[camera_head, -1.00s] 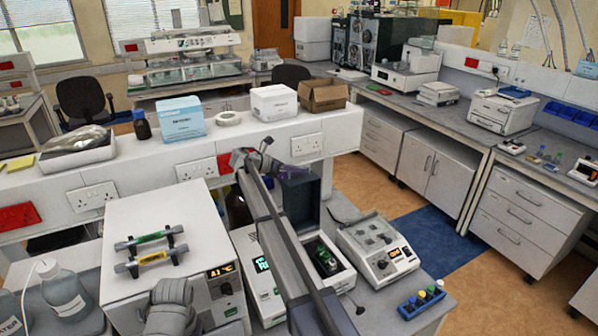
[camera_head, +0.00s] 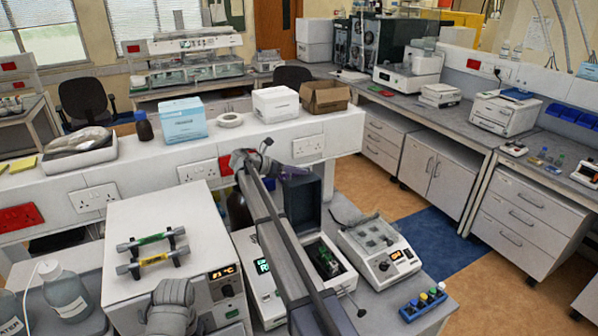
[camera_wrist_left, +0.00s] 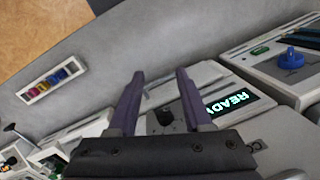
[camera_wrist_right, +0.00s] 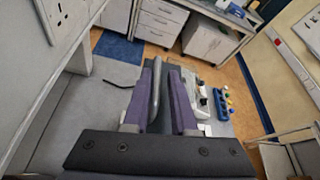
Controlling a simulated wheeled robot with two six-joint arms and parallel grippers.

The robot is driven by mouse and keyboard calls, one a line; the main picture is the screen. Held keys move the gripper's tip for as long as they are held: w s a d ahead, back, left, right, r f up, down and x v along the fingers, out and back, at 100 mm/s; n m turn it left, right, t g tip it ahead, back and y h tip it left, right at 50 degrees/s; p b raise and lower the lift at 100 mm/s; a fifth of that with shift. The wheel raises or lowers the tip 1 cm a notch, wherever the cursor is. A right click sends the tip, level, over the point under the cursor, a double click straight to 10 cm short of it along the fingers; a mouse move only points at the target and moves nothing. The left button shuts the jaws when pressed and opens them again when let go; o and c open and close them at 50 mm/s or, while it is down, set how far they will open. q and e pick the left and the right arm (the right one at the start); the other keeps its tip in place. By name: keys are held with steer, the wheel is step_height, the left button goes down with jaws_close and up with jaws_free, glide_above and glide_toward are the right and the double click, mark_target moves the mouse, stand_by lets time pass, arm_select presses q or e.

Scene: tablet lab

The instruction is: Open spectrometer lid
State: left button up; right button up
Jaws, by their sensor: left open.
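The spectrometer (camera_head: 256,286) is a white unit with a green-lit display, partly hidden behind my right arm. Its dark lid (camera_head: 308,203) stands upright at the back, and the bay in front shows a dark and green holder (camera_head: 325,260). My right gripper (camera_head: 297,171) is at the lid's top edge. In the right wrist view its purple fingers (camera_wrist_right: 161,95) stand partly apart around a grey bar (camera_wrist_right: 154,92), with dark lid behind; firm contact is unclear. My left gripper (camera_wrist_left: 160,90) is open and empty; the spectrometer's READY display (camera_wrist_left: 230,103) shows beyond it.
A white oven-like box (camera_head: 155,250) with two tubular handles stands left of the spectrometer. Another white instrument (camera_head: 378,255) stands close on the right, with a blue vial rack (camera_head: 423,303) in front. A raised shelf with sockets (camera_head: 205,157) runs behind.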

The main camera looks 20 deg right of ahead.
steer(key=p+v, duration=0.2)
steer(key=v, duration=0.5)
steer(key=shift+a+p, duration=0.2)
steer(key=shift+p, duration=0.1)
steer(key=shift+s, duration=0.1)
